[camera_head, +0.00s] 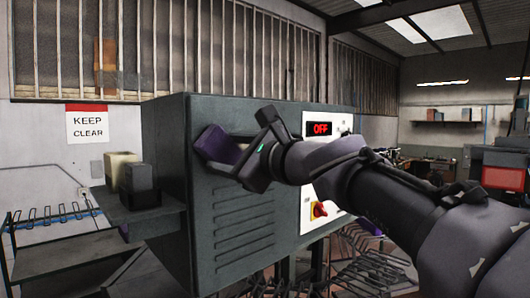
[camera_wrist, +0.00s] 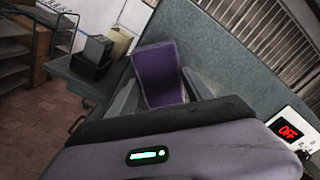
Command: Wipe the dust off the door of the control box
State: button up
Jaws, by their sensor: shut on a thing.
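The control box (camera_head: 168,190) is a large grey-green cabinet in the middle of the head view. Its door (camera_head: 245,222) is the slatted front face; I cannot make out distinct dust on it. My gripper (camera_head: 228,150) is at the upper left part of this face, shut on a purple cloth or pad (camera_head: 212,142). The purple thing also shows between the fingers in the wrist view (camera_wrist: 158,72). It is close to the door, but whether it touches is hidden. My arm covers part of the door's right side.
A side shelf (camera_head: 140,214) left of the box bears a cream block (camera_head: 122,166) and a dark grey holder (camera_head: 140,184). A white panel with a red "OFF" display (camera_head: 320,129) and a red-yellow switch (camera_head: 319,209) is right of the door. Wire racks (camera_head: 375,270) stand below right.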

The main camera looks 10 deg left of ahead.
jog(key=shift+w+a, duration=0.35)
jog(key=shift+a, duration=0.05)
